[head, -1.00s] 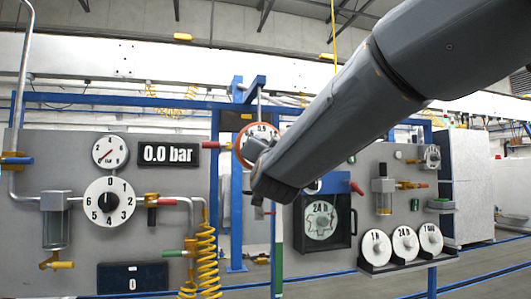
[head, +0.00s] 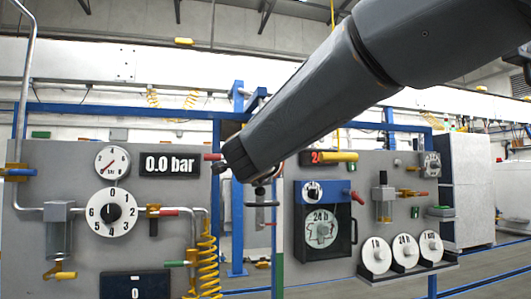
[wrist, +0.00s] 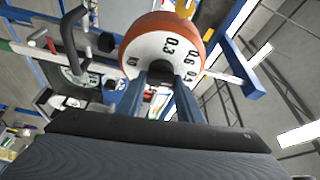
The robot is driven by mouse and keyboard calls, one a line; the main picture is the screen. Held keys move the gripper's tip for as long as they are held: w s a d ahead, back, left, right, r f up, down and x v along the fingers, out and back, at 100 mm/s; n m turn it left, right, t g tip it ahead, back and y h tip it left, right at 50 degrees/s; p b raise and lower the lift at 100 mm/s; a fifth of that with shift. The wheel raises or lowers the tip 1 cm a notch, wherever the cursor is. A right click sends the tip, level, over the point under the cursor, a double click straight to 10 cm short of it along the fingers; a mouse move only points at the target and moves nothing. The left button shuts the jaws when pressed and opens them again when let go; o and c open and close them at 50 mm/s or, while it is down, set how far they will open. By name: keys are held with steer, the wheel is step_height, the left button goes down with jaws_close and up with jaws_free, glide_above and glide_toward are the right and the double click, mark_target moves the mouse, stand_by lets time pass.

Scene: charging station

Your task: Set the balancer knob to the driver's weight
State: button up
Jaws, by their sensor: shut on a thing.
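The balancer knob (wrist: 150,42), a white round dial with an orange rim, fills the upper middle of the wrist view. Black figures, among them 0.3, show on its face. My gripper (wrist: 164,78) is shut on the middle of the knob, its two fingers reaching up to the face; the exact contact is partly hidden. In the head view my gripper (head: 226,160) is at the end of the arm, and the arm hides nearly all of the knob. No pointer reading on the knob can be made out. I cannot tell which thing is the driver.
A left panel carries a numbered dial (head: 111,212), a 0.0 bar display (head: 169,164) and a coiled yellow hose (head: 207,260). A right panel carries a 24 h timer (head: 320,232) and several white discs (head: 376,255) on a shelf. A blue post (head: 237,220) stands between the panels.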

steer(key=m+g+y+p, duration=0.1)
steer(key=m+p, duration=0.3)
steer(key=m+g+p, duration=0.2)
steer(key=m+p, duration=0.2)
steer(key=shift+d+r+m+y, duration=0.1)
steer(key=shift+r+m+y, duration=0.05)
steer(key=shift+m+y, duration=0.25)
steer(key=shift+g, duration=0.3)
steer(key=o, duration=1.1)
steer(key=shift+b+v, duration=0.45)
steer(key=shift+v, duration=3.45)
